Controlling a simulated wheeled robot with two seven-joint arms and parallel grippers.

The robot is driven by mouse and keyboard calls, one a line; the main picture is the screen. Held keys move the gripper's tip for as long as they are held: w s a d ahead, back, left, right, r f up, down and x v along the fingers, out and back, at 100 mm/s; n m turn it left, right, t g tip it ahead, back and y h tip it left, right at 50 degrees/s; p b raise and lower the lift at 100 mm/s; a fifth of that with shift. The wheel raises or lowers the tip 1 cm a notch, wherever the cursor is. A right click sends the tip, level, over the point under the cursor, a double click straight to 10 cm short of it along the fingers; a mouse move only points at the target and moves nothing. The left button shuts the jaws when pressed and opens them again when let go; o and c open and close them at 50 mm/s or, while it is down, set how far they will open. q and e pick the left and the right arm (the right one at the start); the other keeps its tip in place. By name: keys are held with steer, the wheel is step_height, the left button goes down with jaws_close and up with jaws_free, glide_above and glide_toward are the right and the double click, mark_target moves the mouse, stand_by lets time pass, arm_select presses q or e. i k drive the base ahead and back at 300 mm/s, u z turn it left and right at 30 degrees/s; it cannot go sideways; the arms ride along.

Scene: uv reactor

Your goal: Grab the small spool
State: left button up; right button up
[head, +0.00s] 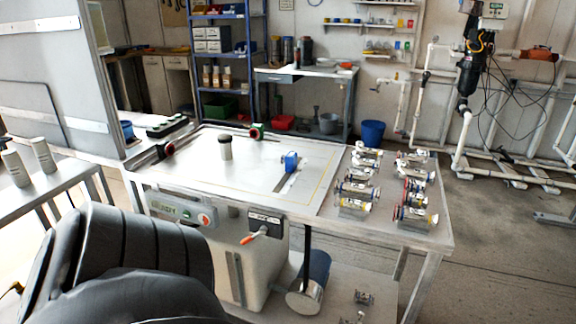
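Several small spool-like pieces lie in two groups on the right end of the metal workbench (322,222). The left group has a spool (353,192) near its front, with yellow and white parts. The right group has a spool (415,216) at its front, with dark, white and yellow parts. A further small spool-like piece (363,297) sits lower down, below the bench top. I cannot tell which one is the small spool. Neither of my grippers is in view; a large dark part of my own body fills the lower left.
A grey cylinder (225,147) and a blue clamp-like piece (291,162) stand on the bench's flat panel. A control box with an orange-handled switch (264,223) is on the front. A blue bucket (372,133) stands behind.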

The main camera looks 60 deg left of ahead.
mark_target(353, 207)
steer(key=u, duration=1.75)
steer(key=i, duration=0.8)
steer(key=u, duration=0.65)
